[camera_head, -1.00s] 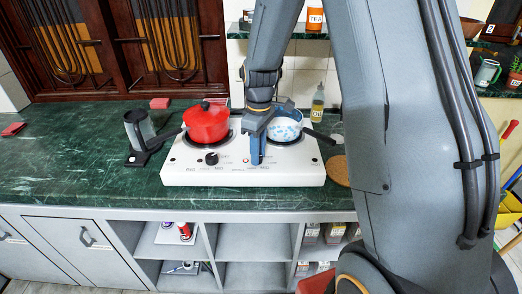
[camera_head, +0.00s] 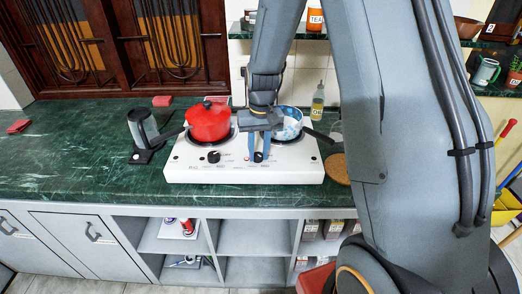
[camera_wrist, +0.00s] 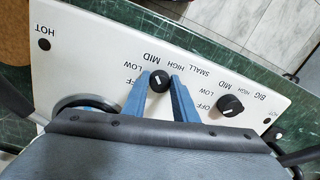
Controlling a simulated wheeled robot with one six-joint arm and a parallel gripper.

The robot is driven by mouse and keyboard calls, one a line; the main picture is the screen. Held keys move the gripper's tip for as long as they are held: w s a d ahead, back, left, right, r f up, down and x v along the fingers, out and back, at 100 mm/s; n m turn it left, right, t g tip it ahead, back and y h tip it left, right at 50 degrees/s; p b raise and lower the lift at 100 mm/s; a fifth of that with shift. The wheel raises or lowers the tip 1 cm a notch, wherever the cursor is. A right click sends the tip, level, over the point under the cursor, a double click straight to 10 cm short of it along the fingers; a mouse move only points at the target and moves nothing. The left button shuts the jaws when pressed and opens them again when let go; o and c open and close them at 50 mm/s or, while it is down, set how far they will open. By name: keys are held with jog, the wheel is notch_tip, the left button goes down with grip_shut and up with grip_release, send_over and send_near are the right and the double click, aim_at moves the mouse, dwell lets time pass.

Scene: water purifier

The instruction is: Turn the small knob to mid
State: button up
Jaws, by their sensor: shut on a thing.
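The small knob (camera_wrist: 159,82) is a black round dial on the white stove panel. In the wrist view the OFF, LOW, MID and HIGH labels lie around it, and a small white mark shows on it, but I cannot tell exactly which label it points to. In the head view the small knob (camera_head: 258,157) shows between the fingers. My gripper (camera_wrist: 163,78) has its two blue fingers on either side of the small knob and is shut on it. In the head view my gripper (camera_head: 258,158) reaches down to the stove front.
The big knob (camera_wrist: 231,105) is beside the right finger in the wrist view. On the white stove (camera_head: 190,168) stand a red pot (camera_head: 208,124) and a blue-white pan (camera_head: 291,127), close behind my gripper. Green counter (camera_head: 80,165) is clear at the left.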

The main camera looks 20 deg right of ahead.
aim_at(260, 156)
jog(key=shift+s+f+m, duration=0.1)
jog(key=shift+s+m, duration=0.05)
jog(key=shift+m, duration=0.85)
jog(key=o, duration=1)
jog(key=shift+o, duration=0.2)
jog(key=shift+w+r, duration=0.2)
jog(key=shift+r, duration=0.25)
jog(key=shift+s+d+r+b, duration=0.1)
jog(key=shift+r+b, duration=0.3)
jog(key=shift+r, duration=1.35)
jog(key=shift+s+d+r+b, duration=0.1)
jog(key=shift+r+b, duration=0.3)
jog(key=shift+r, duration=1.35)
